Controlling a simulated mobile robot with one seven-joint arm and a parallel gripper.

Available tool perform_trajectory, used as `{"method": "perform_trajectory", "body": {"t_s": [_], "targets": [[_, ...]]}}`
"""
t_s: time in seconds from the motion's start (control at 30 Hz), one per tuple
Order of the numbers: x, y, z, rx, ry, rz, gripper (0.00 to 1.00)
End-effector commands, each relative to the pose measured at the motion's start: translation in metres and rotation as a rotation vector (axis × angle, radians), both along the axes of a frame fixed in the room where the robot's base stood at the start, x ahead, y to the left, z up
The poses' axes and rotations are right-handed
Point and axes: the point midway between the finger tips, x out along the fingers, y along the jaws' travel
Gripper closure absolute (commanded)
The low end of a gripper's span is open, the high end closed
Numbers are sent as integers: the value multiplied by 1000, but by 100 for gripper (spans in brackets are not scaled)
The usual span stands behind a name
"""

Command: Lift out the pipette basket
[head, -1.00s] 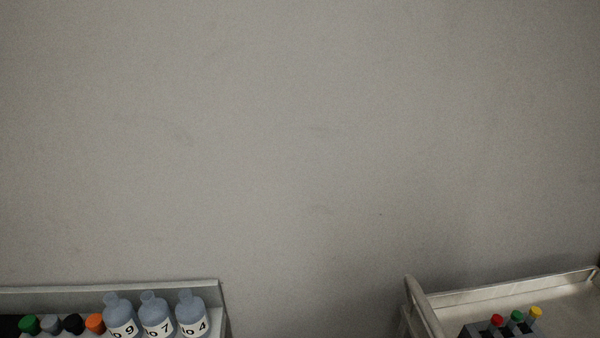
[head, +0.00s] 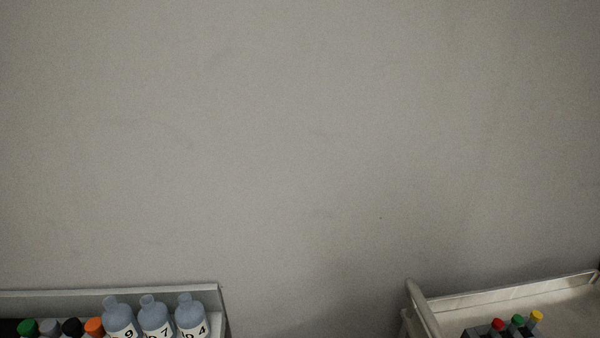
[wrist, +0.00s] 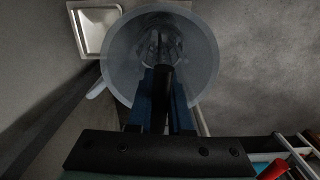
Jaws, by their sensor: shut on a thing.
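In the wrist view my gripper (wrist: 164,88) has blue fingers shut on a black upright handle, which appears to belong to the pipette basket (wrist: 157,45). The basket shows dimly as a pale, clear shape beyond the fingertips, within the outline of a grey translucent cylindrical jar (wrist: 118,55). The jar has a round rim and a spout-like part on its left. My gripper is over the jar's opening. The fingers hide part of the basket, and I cannot tell how deep it sits. Neither the gripper nor the basket shows in the head view.
A square metal tray (wrist: 90,34) lies beside the jar. A red-handled thing (wrist: 273,170) is at the wrist view's lower right. The head view shows a shelf (head: 100,294) with labelled bottles (head: 157,320) and coloured caps, and a trolley (head: 470,300) with a capped-tube rack (head: 480,332).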

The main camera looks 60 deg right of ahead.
Motion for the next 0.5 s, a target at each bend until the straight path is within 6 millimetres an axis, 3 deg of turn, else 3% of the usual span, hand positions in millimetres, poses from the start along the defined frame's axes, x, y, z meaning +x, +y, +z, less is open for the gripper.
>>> {"method": "perform_trajectory", "body": {"t_s": [0.27,0.5], "targets": [[1,-1,4,-2,-3,0,100],[1,0,22,-1,-2,0,100]]}}
